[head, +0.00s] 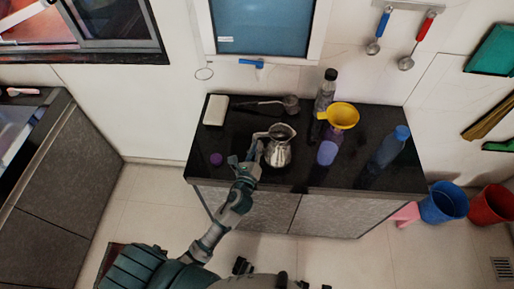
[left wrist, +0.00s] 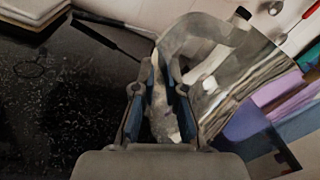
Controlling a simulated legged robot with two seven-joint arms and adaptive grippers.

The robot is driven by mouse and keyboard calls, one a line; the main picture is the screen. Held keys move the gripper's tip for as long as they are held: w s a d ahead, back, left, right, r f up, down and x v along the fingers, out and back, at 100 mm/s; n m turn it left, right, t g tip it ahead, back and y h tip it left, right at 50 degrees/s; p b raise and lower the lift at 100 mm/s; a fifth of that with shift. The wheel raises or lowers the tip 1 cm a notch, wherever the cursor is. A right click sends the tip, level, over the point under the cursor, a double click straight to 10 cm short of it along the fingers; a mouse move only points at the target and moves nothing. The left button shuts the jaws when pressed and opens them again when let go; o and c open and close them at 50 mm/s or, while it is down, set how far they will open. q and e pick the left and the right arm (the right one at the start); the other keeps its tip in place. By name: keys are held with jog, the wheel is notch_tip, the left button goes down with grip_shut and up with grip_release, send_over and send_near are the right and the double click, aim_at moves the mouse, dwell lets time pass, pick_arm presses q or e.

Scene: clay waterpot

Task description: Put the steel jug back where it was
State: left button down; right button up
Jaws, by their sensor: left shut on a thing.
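The steel jug (head: 278,152) is over the middle of the black countertop, near its front edge, and looks about upright. My left gripper (head: 250,154) is at the jug's left side, shut on its handle. In the left wrist view the fingers (left wrist: 158,105) close around the handle, and the shiny jug (left wrist: 225,75) fills the right side. I cannot tell whether the jug's base touches the counter. My right gripper does not show.
Buckets (head: 443,203) stand to the right.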

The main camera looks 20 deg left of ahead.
pick_arm(q)
jog(key=shift+a, duration=0.55)
jog(key=c, duration=1.2)
grip_release()
jog(key=shift+a, duration=0.2)
jog(key=s, duration=0.2)
jog(key=s+d, duration=0.1)
jog(key=s, duration=0.4)
jog(key=shift+s+d+f, duration=0.15)
jog(key=shift+d+f, duration=0.05)
jog(key=shift+d, duration=0.05)
jog(key=s, duration=0.2)
jog(key=s+d, duration=0.1)
jog(key=s, duration=0.1)
jog(key=shift+s+r+b, duration=0.1)
jog(key=shift+s+b, duration=0.25)
jog(key=shift+b, duration=0.05)
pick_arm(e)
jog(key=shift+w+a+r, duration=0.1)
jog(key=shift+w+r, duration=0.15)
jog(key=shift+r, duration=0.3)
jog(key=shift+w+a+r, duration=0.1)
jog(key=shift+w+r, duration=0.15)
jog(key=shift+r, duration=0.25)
pick_arm(q)
jog(key=shift+a, duration=0.1)
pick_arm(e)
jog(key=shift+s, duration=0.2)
